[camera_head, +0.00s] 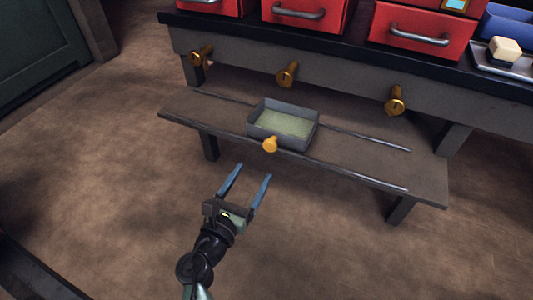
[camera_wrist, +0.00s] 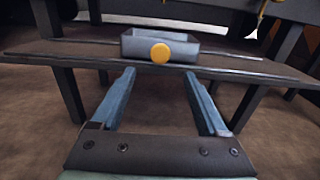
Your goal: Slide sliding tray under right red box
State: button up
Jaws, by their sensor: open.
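The sliding tray (camera_head: 262,113) is a grey open box with a pale green inside and a round brass knob (camera_head: 270,145) on its front. It sits on the low shelf, left of the shelf's middle, below the middle red box (camera_head: 305,12). The right red box (camera_head: 422,28) stands on the upper bench. My gripper (camera_head: 255,173) is open and empty, in front of the shelf and apart from the knob. In the wrist view the tray (camera_wrist: 205,47) and its knob (camera_wrist: 160,53) show beyond and between my blue fingers (camera_wrist: 159,78).
Two metal rails (camera_head: 360,178) run along the low shelf (camera_head: 425,185), which is clear to the tray's right. Brass valves (camera_head: 395,99) project from the bench front above it. A metal tray (camera_head: 488,62) with a pale block lies at the upper right. Shelf legs (camera_head: 400,209) stand below.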

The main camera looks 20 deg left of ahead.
aim_at(269, 148)
jog(key=w+b, duration=0.3)
jog(key=w, duration=0.6)
jog(key=shift+d, duration=0.15)
grip_shut()
dwell(1.1)
